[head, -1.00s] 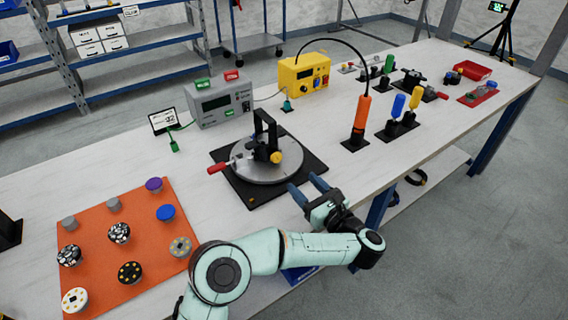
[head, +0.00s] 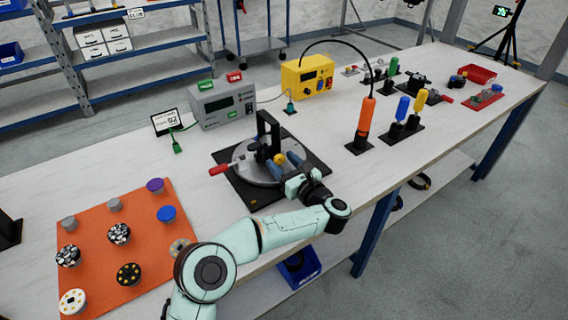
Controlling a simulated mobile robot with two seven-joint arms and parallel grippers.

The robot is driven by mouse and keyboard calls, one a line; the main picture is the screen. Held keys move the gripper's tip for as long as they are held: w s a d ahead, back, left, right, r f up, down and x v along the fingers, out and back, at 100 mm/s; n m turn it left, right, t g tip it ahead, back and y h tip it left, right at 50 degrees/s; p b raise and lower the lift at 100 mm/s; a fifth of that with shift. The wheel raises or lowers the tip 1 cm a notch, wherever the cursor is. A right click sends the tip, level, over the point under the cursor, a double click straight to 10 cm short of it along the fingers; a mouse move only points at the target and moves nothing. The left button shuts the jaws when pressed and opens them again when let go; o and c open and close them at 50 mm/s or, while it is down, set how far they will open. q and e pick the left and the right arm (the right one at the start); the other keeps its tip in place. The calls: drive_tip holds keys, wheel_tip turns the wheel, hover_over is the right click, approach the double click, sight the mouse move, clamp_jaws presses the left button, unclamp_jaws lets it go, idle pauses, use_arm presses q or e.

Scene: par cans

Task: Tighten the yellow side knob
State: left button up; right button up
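The yellow side knob (head: 280,159) is on the side of a black upright fixture (head: 264,132) mounted on a round grey plate (head: 243,171). My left gripper (head: 281,163) is at the knob, with its two blue-grey fingers apart, one on each side of it. I cannot tell whether either finger touches the knob. The fingers and hand hide part of the fixture and the plate's right side. My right gripper is not in view.
The plate has a red handle (head: 220,169) at its left and sits on a black base (head: 252,196). An orange mat (head: 95,215) with several knobs lies at the left. An orange-handled tool (head: 365,116) stands to the right. Grey and yellow boxes stand behind.

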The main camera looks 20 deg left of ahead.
use_arm(q)
drive_tip(key=c, duration=0.9)
drive_tip(key=shift+d+m, duration=0.1)
drive_tip(key=shift+m, duration=1.1)
drive_tip(key=shift+f+m, duration=0.1)
drive_tip(key=shift+m, duration=0.9)
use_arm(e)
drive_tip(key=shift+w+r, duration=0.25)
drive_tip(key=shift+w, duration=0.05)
use_arm(q)
drive_tip(key=o, duration=1.1)
drive_tip(key=p+v, duration=0.1)
drive_tip(key=v, duration=1.1)
drive_tip(key=shift+s+d, duration=0.5)
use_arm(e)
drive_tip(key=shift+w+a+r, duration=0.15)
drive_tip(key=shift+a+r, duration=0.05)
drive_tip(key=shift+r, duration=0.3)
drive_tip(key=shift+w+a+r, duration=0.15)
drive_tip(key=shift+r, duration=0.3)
